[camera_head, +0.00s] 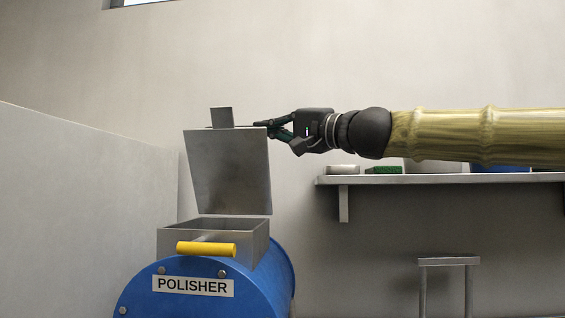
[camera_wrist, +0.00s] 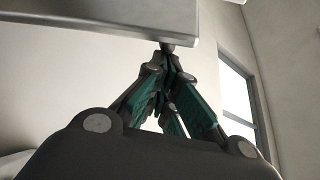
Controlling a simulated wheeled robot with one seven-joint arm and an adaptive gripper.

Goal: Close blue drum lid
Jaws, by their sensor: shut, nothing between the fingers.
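The blue drum (camera_head: 268,268) lies at the lower left in the head view, with a "POLISHER" label on its front. A grey metal box-shaped hatch (camera_head: 255,242) rises from its top. The hatch's grey lid (camera_head: 228,172) stands upright, open, with a small block handle (camera_head: 221,117) at its top edge. My gripper (camera_head: 258,124) is shut and empty, its fingertips at the lid's upper right edge. In the wrist view the shut fingertips (camera_wrist: 168,47) meet just below a grey plate edge (camera_wrist: 110,22), likely the lid. I cannot tell whether they touch it.
A yellow handle (camera_head: 206,249) sticks out at the front of the hatch. A wall shelf (camera_head: 440,180) holding several items is at the right, below my arm. A stool-like metal frame (camera_head: 449,262) stands beneath it. A pale partition (camera_head: 85,210) is on the left.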

